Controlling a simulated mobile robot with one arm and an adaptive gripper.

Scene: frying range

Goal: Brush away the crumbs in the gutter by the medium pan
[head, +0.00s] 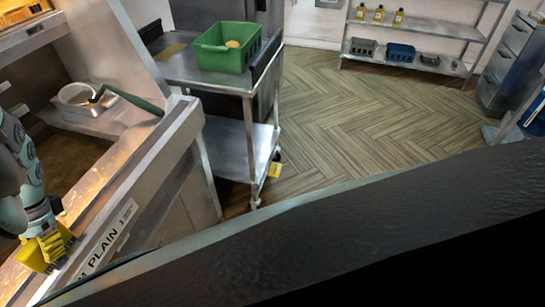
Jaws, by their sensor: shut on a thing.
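My gripper (42,220) is at the left edge of the head view, pointing down. It is shut on a yellow brush (40,254), which is at the range's front ledge (75,226), beside the "PLAIN" label. I cannot tell whether the brush touches the metal. The handle reaches right, over the range's edge. I cannot tell the pan's size class from this view.
A steel cart (233,141) stands right of the range, with a green crate (213,56) holding a round orange-brown item on top. Shelves (420,23) with bottles and bins stand at the back. The wooden floor (345,120) between is clear.

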